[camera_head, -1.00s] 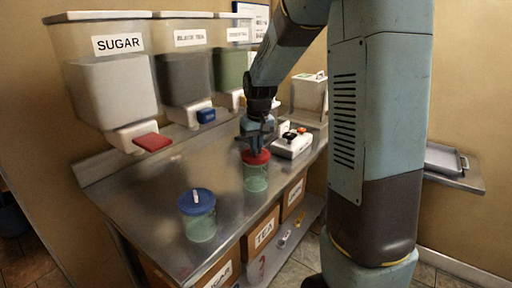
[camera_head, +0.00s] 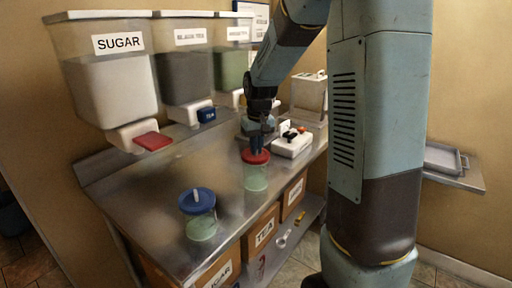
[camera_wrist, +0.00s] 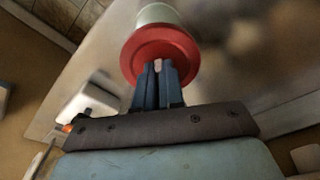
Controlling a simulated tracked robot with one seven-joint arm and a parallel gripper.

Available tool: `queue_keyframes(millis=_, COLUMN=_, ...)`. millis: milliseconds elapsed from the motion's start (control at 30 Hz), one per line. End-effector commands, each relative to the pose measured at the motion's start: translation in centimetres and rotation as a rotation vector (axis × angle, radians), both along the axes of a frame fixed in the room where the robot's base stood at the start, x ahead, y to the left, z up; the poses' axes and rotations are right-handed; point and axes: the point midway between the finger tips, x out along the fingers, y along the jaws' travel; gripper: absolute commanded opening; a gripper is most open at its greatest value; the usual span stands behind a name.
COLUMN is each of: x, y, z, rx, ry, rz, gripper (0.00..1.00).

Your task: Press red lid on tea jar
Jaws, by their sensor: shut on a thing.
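The red lid (camera_head: 256,157) sits on top of a clear jar with pale green content (camera_head: 256,178) on the metal counter. My gripper (camera_head: 256,146) points down onto the lid from above. In the wrist view, the red lid (camera_wrist: 160,52) fills the area in front of my gripper (camera_wrist: 158,70), whose fingers are shut on a small pale knob at the lid's middle. Whether the lid is fully seated on the jar cannot be told. The jar's lower body (camera_wrist: 157,14) shows beyond the lid in the wrist view.
A second jar with a blue lid (camera_head: 197,201) stands nearer on the counter (camera_head: 150,195). A white device (camera_head: 292,144) is just right of the red-lidded jar. Dispensers labelled SUGAR (camera_head: 112,85) and BLACK TEA (camera_head: 184,65) hang at the back. Labelled boxes (camera_head: 262,232) are below.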

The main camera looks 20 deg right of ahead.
Motion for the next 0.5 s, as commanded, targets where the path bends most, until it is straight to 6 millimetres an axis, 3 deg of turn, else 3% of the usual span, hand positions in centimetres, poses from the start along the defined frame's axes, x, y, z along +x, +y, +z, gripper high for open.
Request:
queue_keyframes(millis=433, x=0.0, y=-0.04, z=-0.05, rx=0.0, ry=0.0, rz=0.0, gripper=0.0)
queue_keyframes(millis=467, x=0.0, y=-0.04, z=-0.04, rx=0.0, ry=0.0, rz=0.0, gripper=0.11)
queue_keyframes(millis=500, x=0.0, y=-0.04, z=-0.04, rx=0.0, ry=0.0, rz=0.0, gripper=0.15)
